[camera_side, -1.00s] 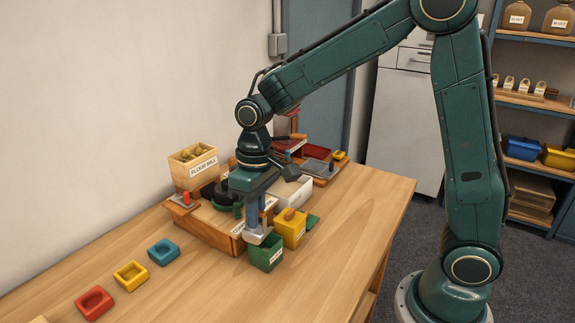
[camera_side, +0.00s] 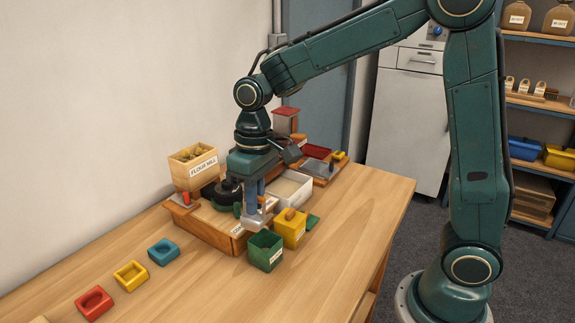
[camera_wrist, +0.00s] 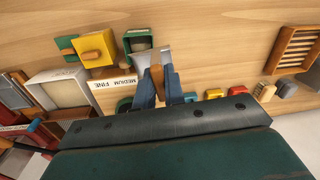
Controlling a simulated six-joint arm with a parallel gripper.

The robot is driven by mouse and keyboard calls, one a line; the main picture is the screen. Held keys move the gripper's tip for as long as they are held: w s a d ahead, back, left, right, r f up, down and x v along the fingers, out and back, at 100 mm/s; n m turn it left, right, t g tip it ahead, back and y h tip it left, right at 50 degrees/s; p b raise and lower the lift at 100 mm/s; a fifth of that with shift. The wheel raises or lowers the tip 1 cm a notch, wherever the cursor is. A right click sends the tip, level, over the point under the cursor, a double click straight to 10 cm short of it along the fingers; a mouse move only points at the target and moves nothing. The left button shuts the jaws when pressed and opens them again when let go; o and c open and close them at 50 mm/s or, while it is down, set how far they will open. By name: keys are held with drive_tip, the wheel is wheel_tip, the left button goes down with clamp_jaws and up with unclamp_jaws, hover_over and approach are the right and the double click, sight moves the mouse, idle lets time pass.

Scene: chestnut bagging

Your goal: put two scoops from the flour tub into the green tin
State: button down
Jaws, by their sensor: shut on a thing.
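My gripper (camera_side: 256,192) is shut on the metal scoop (camera_side: 256,217), which hangs below the fingers. In the wrist view the scoop's wooden handle (camera_wrist: 157,82) is between my blue fingers, and its metal head points toward the green tin. The open green tin (camera_side: 265,252) stands just in front of the scoop; it also shows in the wrist view (camera_wrist: 138,33). I cannot tell what is in the tin or the scoop. The white flour tub (camera_side: 302,198), with pale flour inside, is behind and right of the scoop; it also shows in the wrist view (camera_wrist: 45,94).
A yellow box (camera_side: 290,236) with a wooden knob stands between the tin and tub. Blue, yellow and red small trays line the left front. The table's right half is clear.

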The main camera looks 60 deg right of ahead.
drive_tip(key=r, duration=0.3)
drive_tip(key=shift+w+d+r, duration=0.25)
drive_tip(key=shift+d, duration=0.05)
drive_tip(key=w+d+m+y, duration=0.1)
drive_tip(key=w+d, duration=0.3)
drive_tip(key=d, duration=0.7)
drive_tip(key=w+d+m, duration=0.1)
drive_tip(key=w+d, duration=0.2)
drive_tip(key=d, duration=0.8)
drive_tip(key=f, duration=0.5)
drive_tip(key=shift+w+d+f, duration=0.1)
drive_tip(key=shift+w, duration=0.1)
drive_tip(key=shift+f+y, duration=0.2)
drive_tip(key=shift+y, duration=0.1)
